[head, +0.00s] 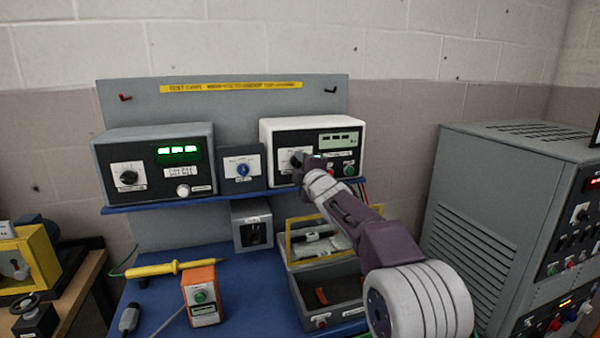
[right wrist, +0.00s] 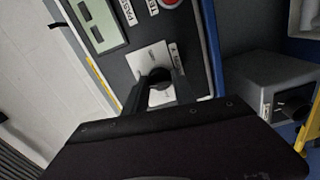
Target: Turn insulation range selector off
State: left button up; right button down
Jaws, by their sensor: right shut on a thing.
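The insulation tester (head: 342,130) is a white-cased box with a black front on the shelf, right of centre in the head view. Its range selector is a dark round knob on a white plate, largely hidden by my right gripper (head: 299,163) in the head view. In the right wrist view the selector knob (right wrist: 159,74) shows between the two fingers of my right gripper (right wrist: 159,88), which is shut on it. The knob's pointer direction and the plate's small markings cannot be read. My left gripper is not in view.
The tester also has a grey display (head: 338,140), a red button (right wrist: 170,3) and a green button (head: 349,170). A small blue-knob box (head: 242,165) and a green-display unit (head: 155,165) stand to the left. An open grey bin (head: 327,285) sits below.

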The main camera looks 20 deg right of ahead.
jog(key=n+b, duration=0.1)
jog(key=n, duration=0.3)
jog(key=shift+n, duration=0.3)
jog(key=n+b, duration=0.1)
jog(key=n, duration=0.3)
jog(key=shift+n, duration=0.3)
jog(key=n, duration=0.5)
jog(key=shift+b, duration=0.4)
jog(key=shift+a+n, duration=0.1)
jog(key=shift+n, duration=2.4)
jog(key=c, duration=1)
grip_release()
jog(key=shift+c, duration=0.2)
